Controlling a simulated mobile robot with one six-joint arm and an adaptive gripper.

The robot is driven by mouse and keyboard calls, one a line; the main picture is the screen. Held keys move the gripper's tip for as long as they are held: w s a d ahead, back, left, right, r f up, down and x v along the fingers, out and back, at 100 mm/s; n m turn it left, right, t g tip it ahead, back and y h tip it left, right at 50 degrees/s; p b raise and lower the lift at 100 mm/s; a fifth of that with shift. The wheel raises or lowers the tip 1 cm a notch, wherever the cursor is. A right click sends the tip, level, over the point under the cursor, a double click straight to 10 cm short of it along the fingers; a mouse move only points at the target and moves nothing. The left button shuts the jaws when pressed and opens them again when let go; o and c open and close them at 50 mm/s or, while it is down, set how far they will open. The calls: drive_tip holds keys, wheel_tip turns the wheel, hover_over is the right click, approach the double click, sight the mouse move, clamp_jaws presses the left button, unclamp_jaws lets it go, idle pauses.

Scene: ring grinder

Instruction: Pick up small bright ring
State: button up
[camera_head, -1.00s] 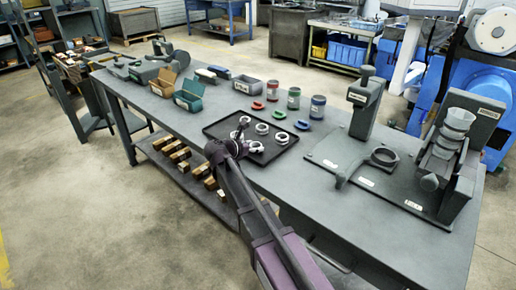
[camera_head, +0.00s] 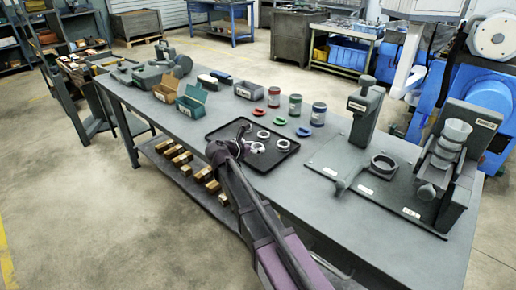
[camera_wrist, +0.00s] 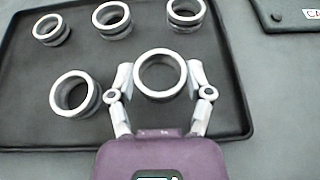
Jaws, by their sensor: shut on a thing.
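A small bright ring (camera_wrist: 160,96) sits between the two fingers of my gripper (camera_wrist: 160,80) in the wrist view. The fingers touch it from the left and right, and the gripper is shut on it. The ring is over the black tray (camera_wrist: 28,112); I cannot tell whether it is lifted clear. Other bright rings stay on the tray: one just left of my gripper (camera_wrist: 75,94), and three in a row behind, at left (camera_wrist: 51,30), middle (camera_wrist: 111,18) and right (camera_wrist: 186,13). In the head view my gripper (camera_head: 240,142) is over the tray (camera_head: 283,157), partly hiding the rings.
Red, green and blue pieces (camera_head: 280,121) and several cans (camera_head: 295,104) stand behind the tray. Open bins (camera_head: 192,102) stand to the left. A dark fixture plate (camera_head: 340,165) with a press (camera_head: 366,112) and grinder (camera_head: 450,160) lies to the right.

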drive_tip(key=s+a+r, duration=0.1)
drive_tip(key=s+a, duration=0.1)
drive_tip(key=s, duration=0.5)
drive_tip(key=s+a+r+p, duration=0.1)
drive_tip(key=s+a, duration=0.2)
drive_tip(key=s, duration=0.5)
drive_tip(key=shift+s, duration=0.1)
drive_tip(key=shift+s, duration=0.1)
